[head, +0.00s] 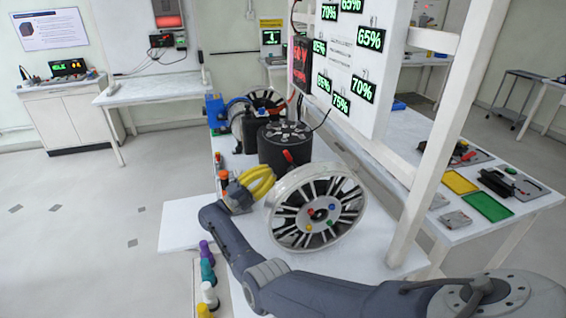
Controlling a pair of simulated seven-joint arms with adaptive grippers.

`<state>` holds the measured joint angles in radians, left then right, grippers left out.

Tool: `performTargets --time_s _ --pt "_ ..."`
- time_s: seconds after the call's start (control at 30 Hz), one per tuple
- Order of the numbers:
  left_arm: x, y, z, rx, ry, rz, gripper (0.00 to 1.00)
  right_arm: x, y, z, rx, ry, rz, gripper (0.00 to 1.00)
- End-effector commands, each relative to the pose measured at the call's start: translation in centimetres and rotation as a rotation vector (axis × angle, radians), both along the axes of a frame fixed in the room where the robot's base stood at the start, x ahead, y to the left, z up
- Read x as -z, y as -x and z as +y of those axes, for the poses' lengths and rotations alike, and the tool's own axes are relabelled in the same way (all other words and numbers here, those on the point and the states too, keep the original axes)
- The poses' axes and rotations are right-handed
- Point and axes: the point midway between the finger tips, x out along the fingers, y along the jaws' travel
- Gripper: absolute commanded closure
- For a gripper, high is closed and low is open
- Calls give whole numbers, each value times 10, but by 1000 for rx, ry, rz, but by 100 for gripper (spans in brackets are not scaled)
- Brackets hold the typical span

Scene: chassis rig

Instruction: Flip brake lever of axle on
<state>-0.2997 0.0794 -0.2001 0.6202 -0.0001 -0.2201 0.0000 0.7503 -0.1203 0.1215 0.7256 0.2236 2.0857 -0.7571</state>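The axle assembly lies on a white bench. Its large silver spoked wheel (285,236) stands at the near end, with small coloured knobs at the hub. Behind it is a black drum (272,150) with a small red lever (288,156) on its near side, which looks like the brake lever; its exact position is too small to tell. My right gripper (266,178), with yellow finger parts, is left of the wheel and just below and left of the red lever, apparently apart from it. Its finger opening is unclear. My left gripper is not in view.
A white post (425,165) and a panel of green percentage displays (355,50) stand right of the axle. Coloured pegs (207,270) line the bench's left edge. A side table (525,200) at right holds trays and parts. Open floor lies left.

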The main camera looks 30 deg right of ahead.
Motion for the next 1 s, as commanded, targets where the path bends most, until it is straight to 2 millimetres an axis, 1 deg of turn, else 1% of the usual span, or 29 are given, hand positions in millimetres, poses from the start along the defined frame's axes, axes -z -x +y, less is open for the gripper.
performTargets --time_s 0.03,0.1,0.3,0.4,0.63,1.0 --pt "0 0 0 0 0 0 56 -4 1 -9 3 1 -1 100" --pt "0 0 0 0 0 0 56 -9 2 -19 2 1 -1 100" --pt "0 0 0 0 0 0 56 -20 3 -40 1 1 0 100" --pt "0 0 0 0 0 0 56 -24 4 -47 0 0 0 100" --pt "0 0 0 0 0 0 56 -28 4 -55 0 0 1 100" --pt "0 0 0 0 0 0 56 -28 4 -56 0 -1 1 100"
